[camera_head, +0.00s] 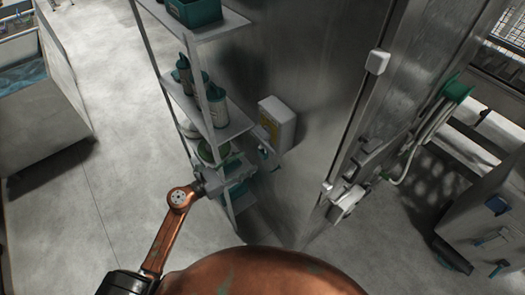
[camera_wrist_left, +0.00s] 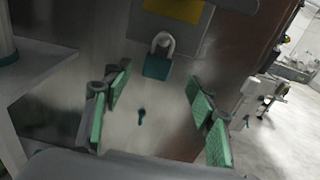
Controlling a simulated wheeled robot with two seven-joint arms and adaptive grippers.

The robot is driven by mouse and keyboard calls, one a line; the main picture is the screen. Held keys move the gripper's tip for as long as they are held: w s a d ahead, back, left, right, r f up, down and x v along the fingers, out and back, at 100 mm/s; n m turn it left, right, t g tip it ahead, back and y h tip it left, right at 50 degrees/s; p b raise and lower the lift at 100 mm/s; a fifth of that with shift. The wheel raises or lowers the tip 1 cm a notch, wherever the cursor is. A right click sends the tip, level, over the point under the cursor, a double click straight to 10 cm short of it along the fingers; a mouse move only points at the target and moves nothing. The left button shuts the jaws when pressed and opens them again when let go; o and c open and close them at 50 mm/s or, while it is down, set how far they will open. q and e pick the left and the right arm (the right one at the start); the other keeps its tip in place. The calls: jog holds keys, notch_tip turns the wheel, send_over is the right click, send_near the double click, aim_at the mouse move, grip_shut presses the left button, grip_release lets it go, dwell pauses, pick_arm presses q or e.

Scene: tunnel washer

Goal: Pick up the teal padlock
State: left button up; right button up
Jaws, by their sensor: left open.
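The teal padlock (camera_wrist_left: 156,67) shows in the left wrist view, with a teal body and a pale shackle. It hangs upright below a pale wall box with a yellow label (camera_wrist_left: 183,9). My left gripper (camera_wrist_left: 158,110) is open, its green-padded fingers spread to the left and right. The padlock appears above the middle of the gap, apart from both fingers, and nothing is between the pads. In the head view the left arm reaches in past the shelf towards the wall box (camera_head: 281,122), and a small teal patch there may be the padlock. My right gripper is not in view.
An open shelf rack (camera_head: 221,127) with bottles and teal bins stands close to the left arm. A small dark teal key-like item (camera_wrist_left: 141,116) shows below the padlock. A metal door frame (camera_head: 352,110) stands to the right.

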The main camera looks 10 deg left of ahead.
aim_at(260, 153)
pick_arm(q)
jog(key=p+x, duration=0.2)
jog(key=x, duration=0.4)
jog(key=shift+w+d, duration=0.1)
jog(key=shift+w, duration=0.15)
jog(key=shift+w+d+f+p, duration=0.15)
jog(key=shift+w+d+p, duration=0.15)
jog(key=shift+w+p, duration=0.1)
jog(key=shift+c, duration=0.6)
jog(key=c, duration=1.2)
jog(key=shift+r, duration=0.65)
jog(key=shift+f+b+v, duration=0.2)
jog(key=shift+b+v, duration=3)
jog(key=shift+v, duration=5.9)
